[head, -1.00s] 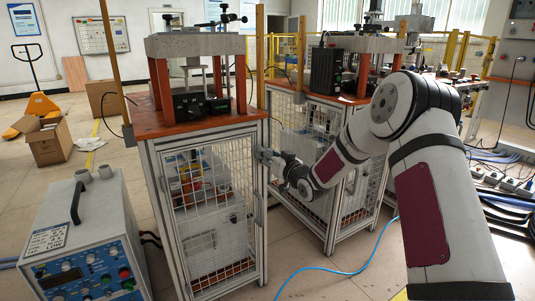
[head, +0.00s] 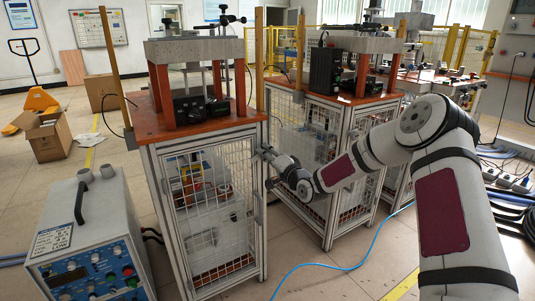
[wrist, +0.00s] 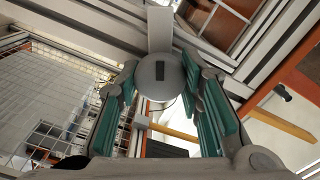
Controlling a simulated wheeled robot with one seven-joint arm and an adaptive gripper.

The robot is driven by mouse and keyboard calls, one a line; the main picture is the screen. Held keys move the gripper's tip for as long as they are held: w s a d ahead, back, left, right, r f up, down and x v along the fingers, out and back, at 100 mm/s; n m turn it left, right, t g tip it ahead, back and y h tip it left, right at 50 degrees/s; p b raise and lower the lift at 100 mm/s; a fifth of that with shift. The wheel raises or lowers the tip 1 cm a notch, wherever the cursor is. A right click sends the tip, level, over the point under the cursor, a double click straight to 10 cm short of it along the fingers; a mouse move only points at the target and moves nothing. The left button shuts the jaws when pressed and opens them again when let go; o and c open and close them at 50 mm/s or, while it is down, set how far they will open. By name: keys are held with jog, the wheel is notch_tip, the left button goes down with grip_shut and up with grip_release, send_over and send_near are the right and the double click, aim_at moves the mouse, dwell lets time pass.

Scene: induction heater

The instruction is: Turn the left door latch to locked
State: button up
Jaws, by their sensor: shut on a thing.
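The left cabinet's mesh door (head: 205,222) stands at the front of the frame, below the orange-topped bench. My gripper (head: 266,155) is at the right edge of this door, at the post. In the wrist view the latch (wrist: 160,88) is a round grey disc with a dark slot, and a pale flat bar extends up from it. My gripper's green-padded fingers (wrist: 159,76) are on both sides of the disc, shut on it. In the head view the latch is largely hidden by my gripper and too small to read its position.
A second mesh cabinet (head: 310,145) stands to the right, close to my arm. A blue-panelled power unit (head: 90,245) sits on the floor at the left. A blue cable (head: 325,266) lies on the open floor in front.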

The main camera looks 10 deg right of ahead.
jog(key=m+p, duration=0.1)
jog(key=m, duration=0.4)
jog(key=shift+d+f, duration=0.1)
dwell(0.5)
jog(key=o, duration=1.1)
jog(key=shift+o, duration=0.2)
jog(key=v, duration=1.2)
